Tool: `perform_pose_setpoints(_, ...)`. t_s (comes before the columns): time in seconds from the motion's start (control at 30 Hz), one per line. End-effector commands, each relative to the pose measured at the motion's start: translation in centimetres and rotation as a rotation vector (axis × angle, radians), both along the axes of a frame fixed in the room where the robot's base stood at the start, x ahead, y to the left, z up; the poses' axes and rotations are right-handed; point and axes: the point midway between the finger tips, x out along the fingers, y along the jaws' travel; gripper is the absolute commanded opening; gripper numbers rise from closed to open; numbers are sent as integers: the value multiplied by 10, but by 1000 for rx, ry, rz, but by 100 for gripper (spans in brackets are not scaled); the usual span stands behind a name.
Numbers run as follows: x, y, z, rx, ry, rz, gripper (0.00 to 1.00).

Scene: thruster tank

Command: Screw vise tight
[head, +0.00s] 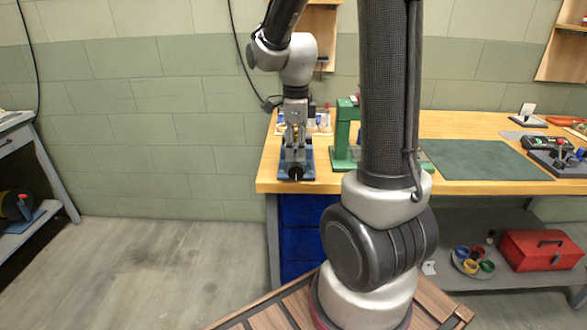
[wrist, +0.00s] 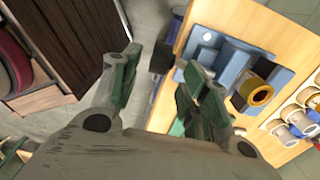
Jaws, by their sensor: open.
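The blue-grey vise (head: 297,160) stands at the left front end of the workbench, with its round black knob (head: 295,173) facing the front edge. In the wrist view the vise (wrist: 228,68) lies right of my fingers, with a gold-ringed grey cylinder (wrist: 259,93) at its jaws; whether it is clamped is unclear. The black knob (wrist: 162,58) appears between my open fingertips in that view. My gripper (wrist: 158,65) is open, and I cannot tell if it touches the knob. In the head view my gripper (head: 294,135) is above the vise and partly hides it.
A green press-like stand (head: 345,135) is close right of the vise. Small cups (wrist: 290,132) sit on the wooden workbench (head: 470,125). A green mat (head: 480,160) lies farther right. A red toolbox (head: 540,250) is on the lower shelf. The floor (head: 150,260) at left is clear.

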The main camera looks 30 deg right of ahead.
Motion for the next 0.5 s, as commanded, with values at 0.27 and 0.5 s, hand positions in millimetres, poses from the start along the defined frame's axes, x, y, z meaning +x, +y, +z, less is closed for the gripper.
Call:
perform_pose_setpoints(0.27,-1,0,-48,1,4,3,45)
perform_pose_setpoints(0.5,0,0,-66,1,1,4,45)
